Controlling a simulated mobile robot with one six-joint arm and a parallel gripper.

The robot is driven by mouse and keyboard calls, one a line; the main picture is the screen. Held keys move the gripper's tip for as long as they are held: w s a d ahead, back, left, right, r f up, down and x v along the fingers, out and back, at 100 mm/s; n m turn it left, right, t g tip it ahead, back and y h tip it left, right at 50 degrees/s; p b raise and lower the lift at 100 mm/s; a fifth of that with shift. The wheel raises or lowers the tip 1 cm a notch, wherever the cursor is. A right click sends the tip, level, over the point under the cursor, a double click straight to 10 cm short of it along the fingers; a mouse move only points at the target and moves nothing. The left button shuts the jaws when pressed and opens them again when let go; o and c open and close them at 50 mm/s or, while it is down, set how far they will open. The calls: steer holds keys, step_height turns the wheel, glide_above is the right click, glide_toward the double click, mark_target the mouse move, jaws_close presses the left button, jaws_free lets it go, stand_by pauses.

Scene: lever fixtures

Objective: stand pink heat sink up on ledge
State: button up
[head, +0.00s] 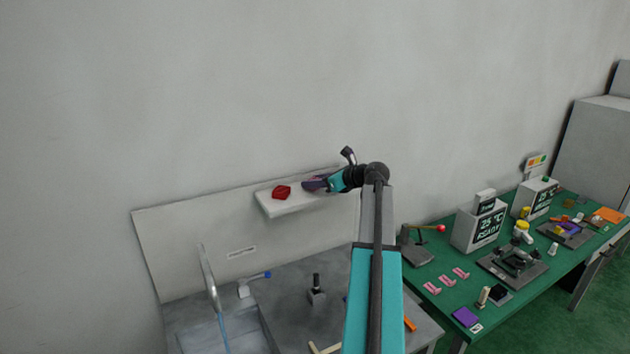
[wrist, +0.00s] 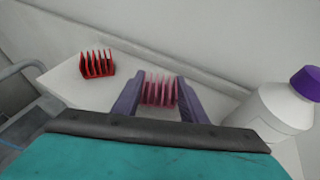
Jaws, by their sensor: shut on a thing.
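The pink heat sink (wrist: 159,90) is a finned block between the purple fingers of my gripper (wrist: 155,98) in the wrist view. My gripper is shut on it, with a finger on each side. It is at the white ledge (head: 290,207), over the ledge top. I cannot tell whether the heat sink touches the ledge. In the head view my gripper (head: 314,184) largely hides it.
A red finned heat sink (wrist: 97,64) stands on the ledge to the left, also in the head view (head: 282,192). A white bottle with a purple cap (wrist: 278,112) stands close on the right. The wall is behind. A green table (head: 440,268) with several objects is at right.

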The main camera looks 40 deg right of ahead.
steer(key=shift+f, duration=0.1)
steer(key=o, duration=1.1)
steer(key=shift+c, duration=0.2)
steer(key=shift+s, duration=0.1)
steer(key=shift+b+v, duration=0.5)
steer(key=shift+v, duration=0.25)
steer(key=a+b+v, duration=0.1)
steer(key=b+v, duration=0.3)
steer(key=v, duration=0.6)
steer(key=shift+s+d+r+b, duration=0.15)
steer(key=shift+d+r+b, duration=0.15)
steer(key=shift+d, duration=0.2)
steer(key=shift+f, duration=0.1)
